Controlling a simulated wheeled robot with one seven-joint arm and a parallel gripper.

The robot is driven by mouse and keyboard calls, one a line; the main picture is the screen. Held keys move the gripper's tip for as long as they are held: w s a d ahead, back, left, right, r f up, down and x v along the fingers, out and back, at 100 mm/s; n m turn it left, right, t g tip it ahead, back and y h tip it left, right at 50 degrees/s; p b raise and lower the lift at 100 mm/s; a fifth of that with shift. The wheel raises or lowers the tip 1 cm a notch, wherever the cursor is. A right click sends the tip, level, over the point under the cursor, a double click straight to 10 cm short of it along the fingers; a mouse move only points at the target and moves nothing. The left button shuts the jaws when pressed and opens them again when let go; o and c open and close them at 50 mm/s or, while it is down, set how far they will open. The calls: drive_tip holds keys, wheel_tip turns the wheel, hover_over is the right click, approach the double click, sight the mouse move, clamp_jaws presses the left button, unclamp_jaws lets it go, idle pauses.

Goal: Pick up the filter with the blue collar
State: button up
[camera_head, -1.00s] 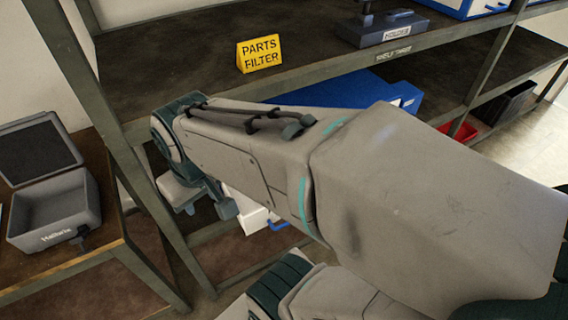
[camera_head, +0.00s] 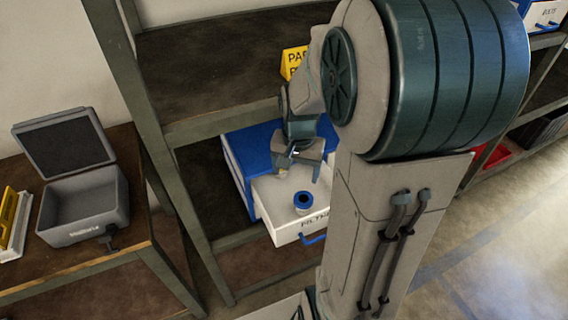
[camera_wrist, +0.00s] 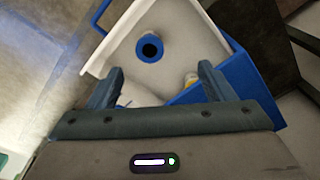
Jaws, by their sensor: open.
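The filter with the blue collar (camera_head: 303,202) stands in an open white drawer (camera_head: 284,232) that sticks out of a blue cabinet (camera_head: 246,146) on the lower shelf. In the wrist view the blue collar (camera_wrist: 149,48) shows as a ring around a dark opening, ahead of and between my fingertips. My gripper (camera_head: 297,167) is open and empty, above the drawer and a little behind the filter. In the wrist view both fingers (camera_wrist: 160,74) are spread apart. A second item with a yellow part (camera_wrist: 190,80) lies deeper in the drawer, partly hidden by my right finger.
A shelf post (camera_head: 150,120) stands left of the cabinet. An open grey case (camera_head: 85,205) sits on the left table. The drawer has a blue handle (camera_head: 313,238) at its front.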

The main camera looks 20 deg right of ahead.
sight(304, 198)
drive_tip(key=d+f+m, duration=0.1)
drive_tip(key=f, duration=0.3)
drive_tip(key=w+d+f+m, duration=0.1)
drive_tip(key=f, duration=0.3)
drive_tip(key=w+d+f, duration=0.1)
drive_tip(key=d+f, duration=0.1)
drive_tip(key=f, duration=0.2)
drive_tip(key=shift+w+f+m+g, duration=0.15)
drive_tip(key=shift+f+m+g, duration=0.05)
drive_tip(key=shift+m+g, duration=0.2)
drive_tip(key=shift+s+a+f+p, duration=0.1)
drive_tip(key=shift+f+p, duration=0.1)
drive_tip(key=shift+f, duration=0.8)
drive_tip(key=shift+s+f+p, duration=0.1)
drive_tip(key=shift+f+p, duration=0.05)
drive_tip(key=shift+f, duration=1.6)
drive_tip(key=c, duration=1.2)
drive_tip(key=shift+o, duration=0.2)
drive_tip(key=shift+r, duration=0.1)
